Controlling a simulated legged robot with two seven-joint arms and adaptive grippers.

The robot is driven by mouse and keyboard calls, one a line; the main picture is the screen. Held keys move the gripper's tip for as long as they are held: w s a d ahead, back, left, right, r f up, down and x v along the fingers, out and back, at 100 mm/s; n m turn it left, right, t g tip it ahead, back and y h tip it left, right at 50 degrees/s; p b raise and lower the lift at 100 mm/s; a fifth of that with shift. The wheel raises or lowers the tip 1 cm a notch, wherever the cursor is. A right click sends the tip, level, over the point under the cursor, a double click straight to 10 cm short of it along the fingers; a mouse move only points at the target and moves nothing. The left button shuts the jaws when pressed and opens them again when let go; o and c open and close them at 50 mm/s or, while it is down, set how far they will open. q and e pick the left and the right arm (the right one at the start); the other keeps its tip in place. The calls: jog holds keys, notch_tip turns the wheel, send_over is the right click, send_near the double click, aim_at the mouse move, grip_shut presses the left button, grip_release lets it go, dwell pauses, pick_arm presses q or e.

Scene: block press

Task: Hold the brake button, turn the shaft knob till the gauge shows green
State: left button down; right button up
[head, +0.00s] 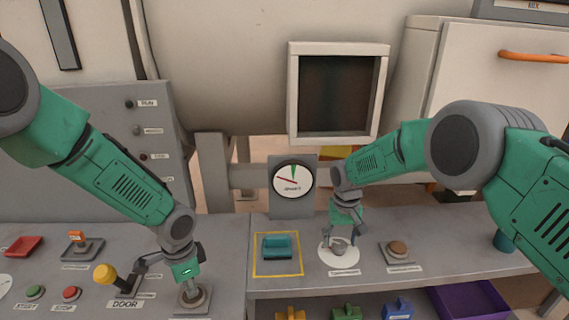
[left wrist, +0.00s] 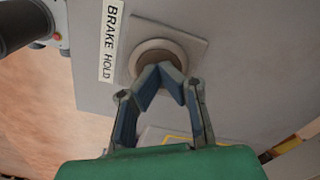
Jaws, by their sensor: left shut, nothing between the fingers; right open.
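The brake button (head: 192,297) is a round brown button in a pale ring, labelled BRAKE HOLD in the left wrist view (left wrist: 148,58). My left gripper (head: 191,287) is shut and empty, its fingertips over the button and seemingly touching it; how far it is pressed I cannot tell. The shaft knob (head: 339,247) is a small grey knob on a white disc. My right gripper (head: 340,238) is open above it, with its fingers at either side. The gauge (head: 293,180) has a white dial; its red needle points left, outside the green sector at the top.
A teal block (head: 277,247) lies inside a yellow outlined square left of the knob. Another brown button (head: 397,250) is right of the knob. A yellow-topped door lever (head: 106,274) stands close left of my left gripper. Green and red buttons lie further left.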

jog(key=shift+c, duration=0.4)
jog(key=c, duration=1)
jog(key=m, duration=0.3)
jog(key=shift+m, duration=0.3)
jog(key=m, duration=0.3)
jog(key=shift+m, duration=0.3)
jog(key=o, duration=1.1)
